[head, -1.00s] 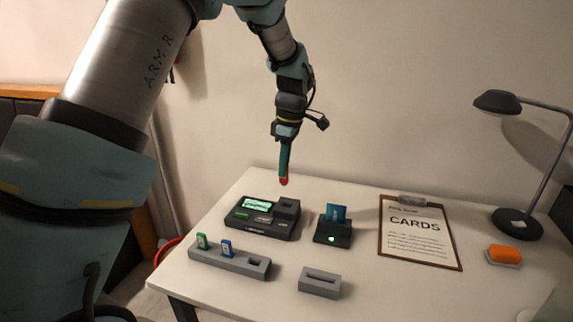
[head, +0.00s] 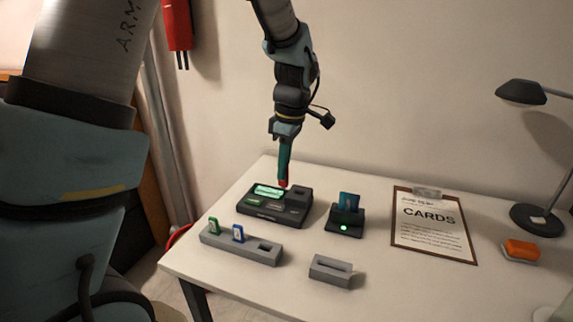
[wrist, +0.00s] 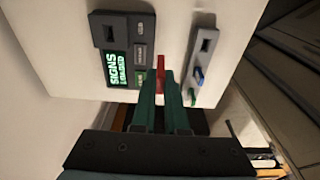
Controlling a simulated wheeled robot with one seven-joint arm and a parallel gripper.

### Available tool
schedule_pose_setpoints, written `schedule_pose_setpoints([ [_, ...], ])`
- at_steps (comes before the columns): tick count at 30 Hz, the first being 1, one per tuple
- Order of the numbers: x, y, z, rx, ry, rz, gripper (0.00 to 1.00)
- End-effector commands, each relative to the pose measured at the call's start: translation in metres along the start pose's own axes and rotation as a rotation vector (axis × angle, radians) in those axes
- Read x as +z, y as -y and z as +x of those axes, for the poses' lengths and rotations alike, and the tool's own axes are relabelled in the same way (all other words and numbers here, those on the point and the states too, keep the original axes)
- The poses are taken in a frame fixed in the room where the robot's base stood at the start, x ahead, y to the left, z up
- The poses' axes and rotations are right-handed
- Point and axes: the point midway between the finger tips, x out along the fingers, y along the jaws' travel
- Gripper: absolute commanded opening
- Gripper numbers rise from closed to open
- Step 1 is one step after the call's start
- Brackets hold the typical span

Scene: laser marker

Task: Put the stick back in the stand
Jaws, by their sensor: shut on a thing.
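My gripper (head: 284,176) points down with its teal fingers shut on a small red stick. The red stick (wrist: 160,72) shows between the fingertips in the wrist view, and its red end (head: 283,184) shows in the head view. It hangs in front of the dark card machine in the picture; its exact height cannot be told. The grey stand (head: 257,255) lies on the table in front of the machine. It holds a green stick (head: 213,225) and a blue stick (head: 238,233), with an empty slot at its right end. In the wrist view the stand (wrist: 204,62) is right of the red stick.
The dark machine (head: 272,214) has a lit green screen reading "SIGNS LOADED" in the wrist view. A card reader (head: 345,221) holds a blue card. A grey slotted block (head: 330,271), a clipboard (head: 427,245), an orange sponge-like block (head: 521,250) and a lamp (head: 530,215) stand rightward.

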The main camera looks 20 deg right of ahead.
Motion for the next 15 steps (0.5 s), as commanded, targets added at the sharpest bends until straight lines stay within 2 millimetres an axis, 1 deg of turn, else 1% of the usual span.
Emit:
schedule_pose_setpoints([
  [8,0.0,0.002,0.0,0.001,0.0,0.0,0.0],
  [15,-0.002,0.022,0.0,0.001,0.0,0.0,0.0],
])
